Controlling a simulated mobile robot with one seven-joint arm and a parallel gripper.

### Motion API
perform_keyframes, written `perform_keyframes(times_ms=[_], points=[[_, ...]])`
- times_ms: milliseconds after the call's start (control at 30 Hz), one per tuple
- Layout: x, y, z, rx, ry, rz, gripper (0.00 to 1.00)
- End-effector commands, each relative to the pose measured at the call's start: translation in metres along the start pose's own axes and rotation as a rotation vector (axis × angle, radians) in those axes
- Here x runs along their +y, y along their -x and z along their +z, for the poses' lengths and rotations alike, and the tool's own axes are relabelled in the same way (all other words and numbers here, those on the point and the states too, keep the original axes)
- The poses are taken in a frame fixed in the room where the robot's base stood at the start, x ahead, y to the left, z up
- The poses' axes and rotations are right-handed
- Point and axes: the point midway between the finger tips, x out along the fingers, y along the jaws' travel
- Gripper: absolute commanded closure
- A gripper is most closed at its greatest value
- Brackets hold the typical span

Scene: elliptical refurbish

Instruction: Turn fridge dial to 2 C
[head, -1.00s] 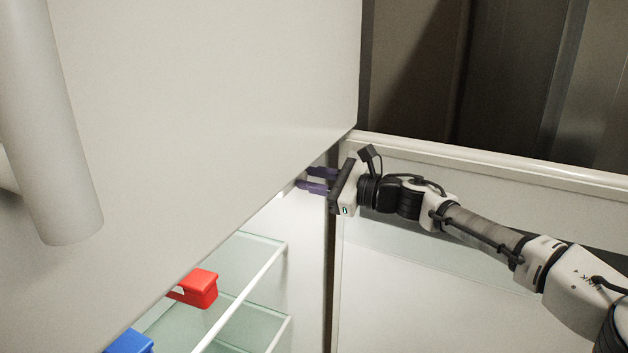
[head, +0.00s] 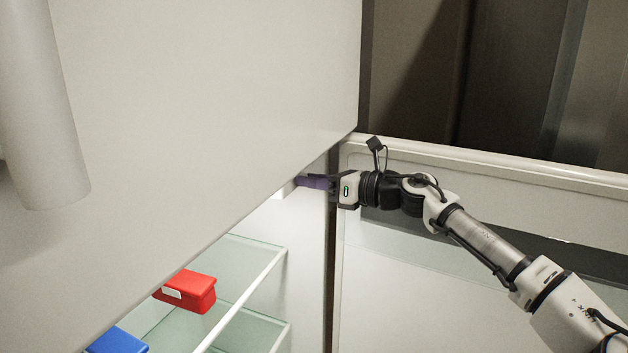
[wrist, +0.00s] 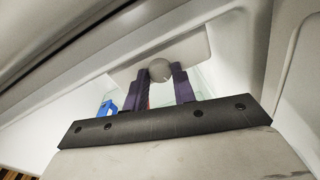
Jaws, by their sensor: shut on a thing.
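The fridge dial (wrist: 161,70) is a round light-grey knob on a pale housing (wrist: 190,50), seen in the wrist view. My gripper (wrist: 161,85) has its two purple fingers on either side of the dial, shut on it. In the head view my gripper (head: 300,181) reaches in at the top right of the fridge interior, under the upper door. There the dial is hidden, and the fingers overlap. I cannot read the dial's setting or any marks for 2 C in either view.
A red container (head: 188,291) and a blue container (head: 118,341) sit on glass shelves (head: 262,252) below left. The closed upper door (head: 220,80) hangs close above my gripper. The open fridge door (head: 420,290) lies behind my arm on the right.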

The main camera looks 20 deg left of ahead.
Motion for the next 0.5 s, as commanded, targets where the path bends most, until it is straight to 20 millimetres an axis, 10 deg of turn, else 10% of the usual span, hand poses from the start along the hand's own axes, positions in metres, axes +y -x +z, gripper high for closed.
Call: perform_keyframes(times_ms=[500], points=[[-0.0012, 0.0007, 0.0006, 0.023, -0.336, 0.011, 0.97]])
